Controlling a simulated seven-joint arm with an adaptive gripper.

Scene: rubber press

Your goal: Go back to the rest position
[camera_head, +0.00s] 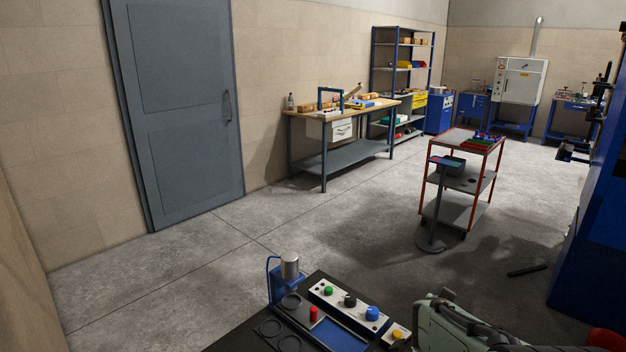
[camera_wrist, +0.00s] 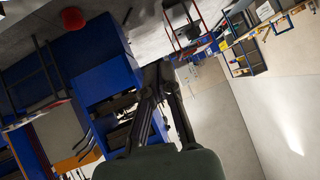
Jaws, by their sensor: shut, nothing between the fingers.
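My gripper (camera_wrist: 160,75) shows in the wrist view, with its two dark fingers closed together at the tips and nothing between them. It points out into the open room, apart from any object. In the head view my arm shows at the bottom right, a pale green-grey link beside the black bench. My gripper's fingertips cannot be made out there.
A black bench (camera_head: 246,338) at the bottom holds a control panel (camera_head: 330,296) with coloured knobs and a metal cylinder (camera_head: 289,266). A blue machine (camera_head: 590,250) stands at the right. A red-framed cart (camera_head: 460,183) stands mid-room. The floor at left is clear.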

